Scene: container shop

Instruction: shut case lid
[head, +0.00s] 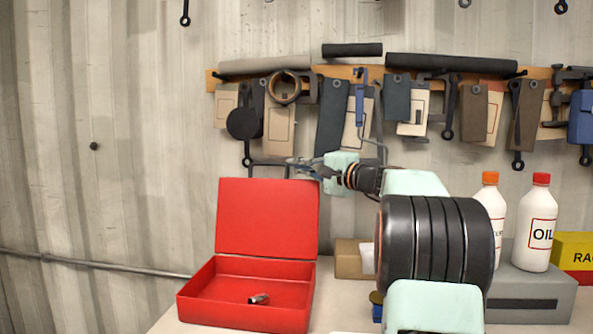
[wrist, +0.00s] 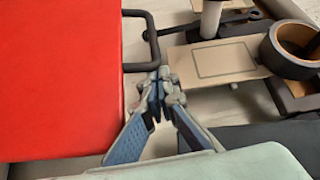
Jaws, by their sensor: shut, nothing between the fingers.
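The red case (head: 245,315) stands on the table with its lid (head: 268,218) open and roughly upright, leaning back a little. A dark handle (head: 268,163) sticks up from the lid's top edge. In the wrist view the lid (wrist: 60,75) fills the left side and its handle (wrist: 150,45) shows beside it. My gripper (head: 295,163) is shut and empty, at the lid's upper right corner. In the wrist view my gripper's fingertips (wrist: 160,85) appear close to the handle's near end; I cannot tell whether they touch. A small metal piece (head: 258,298) lies inside the case.
A tool rack (head: 340,72) with hanging tools and cards is on the wall behind. To the right stand a cardboard box (head: 350,258), two white bottles (head: 538,225), a grey box (head: 530,290) and a yellow box (head: 575,255). The space left of the case is clear.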

